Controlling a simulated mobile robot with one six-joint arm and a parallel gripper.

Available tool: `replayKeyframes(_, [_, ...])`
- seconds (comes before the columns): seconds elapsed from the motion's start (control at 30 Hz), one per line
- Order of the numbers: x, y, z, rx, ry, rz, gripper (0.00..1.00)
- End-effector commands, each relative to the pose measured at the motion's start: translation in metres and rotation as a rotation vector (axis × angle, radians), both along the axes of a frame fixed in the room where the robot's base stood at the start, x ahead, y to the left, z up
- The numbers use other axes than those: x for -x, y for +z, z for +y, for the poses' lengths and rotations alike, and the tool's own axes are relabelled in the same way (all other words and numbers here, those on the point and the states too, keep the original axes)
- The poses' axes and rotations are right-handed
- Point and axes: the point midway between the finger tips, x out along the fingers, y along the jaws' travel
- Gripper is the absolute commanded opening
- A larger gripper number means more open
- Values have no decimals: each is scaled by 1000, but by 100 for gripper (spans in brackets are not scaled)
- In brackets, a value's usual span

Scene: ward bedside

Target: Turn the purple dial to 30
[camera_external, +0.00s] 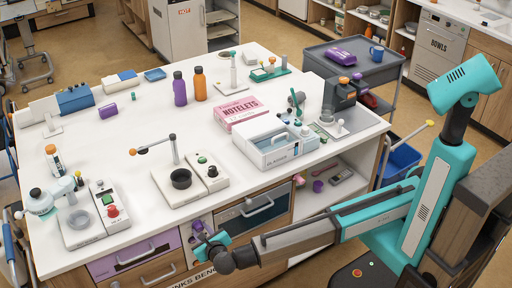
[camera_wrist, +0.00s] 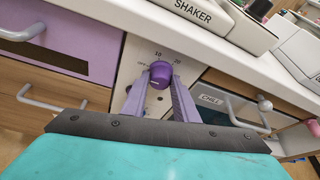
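The purple dial (camera_wrist: 161,73) sits on a pale panel on the counter's front, seen in the wrist view. The marks OFF, 10 and 20 show around its upper side; no 30 mark is visible. I cannot clearly read where its pointer stands. My gripper (camera_wrist: 160,88) has its two lilac fingers on either side of the dial, their tips beside it. Whether they touch it cannot be told. In the external view my gripper (camera_external: 204,235) is low at the counter front by the purple dial (camera_external: 197,226), which it partly hides.
A purple drawer (camera_external: 135,254) with a handle is left of the panel. A dark-fronted compartment (camera_external: 252,212) with a handle, labelled CHILL in the wrist view, is on the right. The white countertop (camera_external: 130,150) overhangs above, with a SHAKER unit (camera_wrist: 195,14) near its edge.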

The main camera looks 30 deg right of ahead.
Motion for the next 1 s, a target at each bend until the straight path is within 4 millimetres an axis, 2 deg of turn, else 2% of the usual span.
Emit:
replayKeyframes(0.03, [0,0,0,0,0,0,17])
replayKeyframes(0.1, [0,0,0,0,0,0,6])
replayKeyframes(0.13, [0,0,0,0,0,0,3])
replayKeyframes(0.57, [1,0,-2,-64,1,0,3])
replayKeyframes(1.0, [1,-1,-6,-376,1,1,3])
